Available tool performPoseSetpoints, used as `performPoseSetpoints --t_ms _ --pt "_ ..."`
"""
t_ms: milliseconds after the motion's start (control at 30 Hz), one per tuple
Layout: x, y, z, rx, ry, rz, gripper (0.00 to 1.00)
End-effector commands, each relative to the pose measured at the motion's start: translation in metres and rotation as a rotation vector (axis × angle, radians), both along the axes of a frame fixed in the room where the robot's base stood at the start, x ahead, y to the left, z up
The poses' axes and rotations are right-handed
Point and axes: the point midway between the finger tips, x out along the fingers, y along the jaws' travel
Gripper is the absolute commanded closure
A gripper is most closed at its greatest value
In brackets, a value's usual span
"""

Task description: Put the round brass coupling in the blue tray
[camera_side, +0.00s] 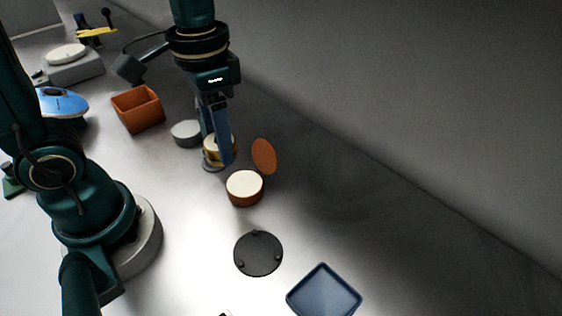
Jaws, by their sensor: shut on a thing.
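The round brass coupling (211,144) is a short gold-coloured ring or cylinder, partly hidden behind a finger of my gripper (217,158). My gripper points down and is shut on the coupling. I cannot tell whether the coupling touches the table or is just above it. The blue tray (324,291) is a shallow, square, dark blue tray at the bottom right of the view, well apart from my gripper. Its visible inside looks empty.
A brown round pot with a cream top (245,187) stands close to my gripper, with an orange-brown disc (264,156) behind it. A grey round piece (186,132) and an orange box (138,109) are at left. A black disc (258,253) lies before the tray.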

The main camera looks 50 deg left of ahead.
Motion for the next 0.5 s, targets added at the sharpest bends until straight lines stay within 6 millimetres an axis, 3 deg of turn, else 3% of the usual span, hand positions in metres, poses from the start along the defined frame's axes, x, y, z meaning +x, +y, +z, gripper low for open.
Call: performPoseSetpoints --t_ms 300,500 --pt "0.000 -0.002 -0.001 0.000 0.001 -0.001 1.00" --pt "-0.007 -0.025 -0.015 0.001 0.006 -0.011 1.00"
